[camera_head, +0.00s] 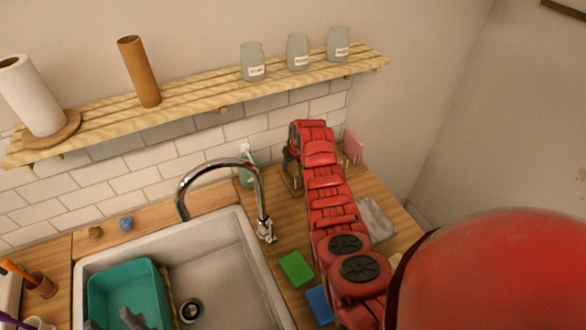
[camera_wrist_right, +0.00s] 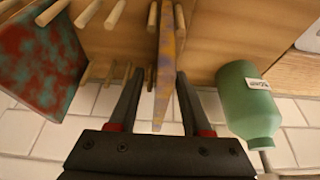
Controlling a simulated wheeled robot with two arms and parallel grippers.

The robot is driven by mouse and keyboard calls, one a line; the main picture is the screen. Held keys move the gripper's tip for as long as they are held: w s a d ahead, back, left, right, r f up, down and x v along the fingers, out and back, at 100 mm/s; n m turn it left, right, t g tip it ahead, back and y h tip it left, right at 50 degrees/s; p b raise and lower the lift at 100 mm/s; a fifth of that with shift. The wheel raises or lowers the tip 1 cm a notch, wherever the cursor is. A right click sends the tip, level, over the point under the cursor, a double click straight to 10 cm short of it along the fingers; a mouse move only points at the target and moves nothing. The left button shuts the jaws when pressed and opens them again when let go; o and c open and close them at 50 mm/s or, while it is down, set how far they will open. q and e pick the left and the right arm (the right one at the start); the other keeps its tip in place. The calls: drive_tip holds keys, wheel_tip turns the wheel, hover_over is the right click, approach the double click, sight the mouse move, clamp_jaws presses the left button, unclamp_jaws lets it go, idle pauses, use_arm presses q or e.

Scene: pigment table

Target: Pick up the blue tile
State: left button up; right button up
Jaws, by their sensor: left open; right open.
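A flat blue piece (camera_head: 319,304) lies on the wooden counter right of the sink, partly hidden by my right arm. In the right wrist view a thin upright tile with orange and purple-blue patches (camera_wrist_right: 163,75) stands in a pegged wooden rack (camera_wrist_right: 118,42). My right gripper (camera_wrist_right: 157,88) is open, with one finger on each side of this tile; I cannot tell whether they touch it. In the head view my right gripper (camera_head: 292,180) is at the back of the counter, partly hidden by its arm. My left gripper (camera_head: 112,321) is open over the teal tub.
A red and teal tile (camera_wrist_right: 40,58) stands left in the rack. A green bottle (camera_wrist_right: 247,103) is close to the right finger. A green block (camera_head: 296,268) lies beside the sink. A shelf (camera_head: 200,101) runs above.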

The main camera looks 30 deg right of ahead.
drive_tip(key=shift+f+b, duration=0.25)
drive_tip(key=shift+b, duration=0.15)
idle(0.4)
clamp_jaws()
idle(1.3)
